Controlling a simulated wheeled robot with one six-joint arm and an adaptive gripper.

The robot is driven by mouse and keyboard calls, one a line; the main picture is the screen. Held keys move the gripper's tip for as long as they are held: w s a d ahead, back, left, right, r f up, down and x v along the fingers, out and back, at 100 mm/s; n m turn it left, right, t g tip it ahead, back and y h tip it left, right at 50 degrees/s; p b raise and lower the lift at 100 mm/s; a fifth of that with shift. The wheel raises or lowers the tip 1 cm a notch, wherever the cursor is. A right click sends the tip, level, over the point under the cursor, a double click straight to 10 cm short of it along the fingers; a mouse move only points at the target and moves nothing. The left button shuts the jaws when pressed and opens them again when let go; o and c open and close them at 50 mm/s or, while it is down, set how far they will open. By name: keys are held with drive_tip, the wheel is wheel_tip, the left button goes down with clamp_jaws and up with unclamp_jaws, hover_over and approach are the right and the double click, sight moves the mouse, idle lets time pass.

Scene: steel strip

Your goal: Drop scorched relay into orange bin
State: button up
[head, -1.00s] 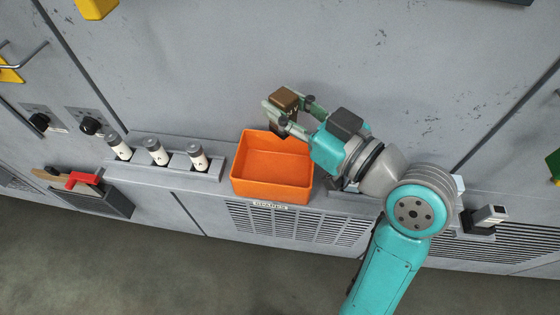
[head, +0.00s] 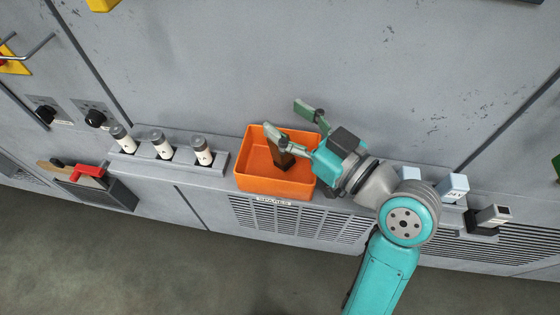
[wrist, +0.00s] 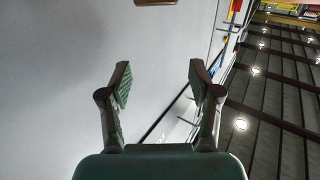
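The scorched relay, a dark brown block (head: 281,157), is inside the orange bin (head: 272,184), below my gripper's fingers and apart from their tips. It looks tilted, and its lower end is near the bin's floor. My gripper (head: 290,118) is open above the bin's back right side, its fingers spread wide. In the wrist view my gripper (wrist: 158,85) shows nothing between its fingers.
Several pale cylinders with dark caps stand on a ledge (head: 175,160) left of the bin. Pale block-shaped relays (head: 454,186) sit on the ledge at right. The wall above the bin is clear.

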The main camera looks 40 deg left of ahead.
drive_tip(key=d, duration=1.2)
drive_tip(key=shift+s, duration=0.35)
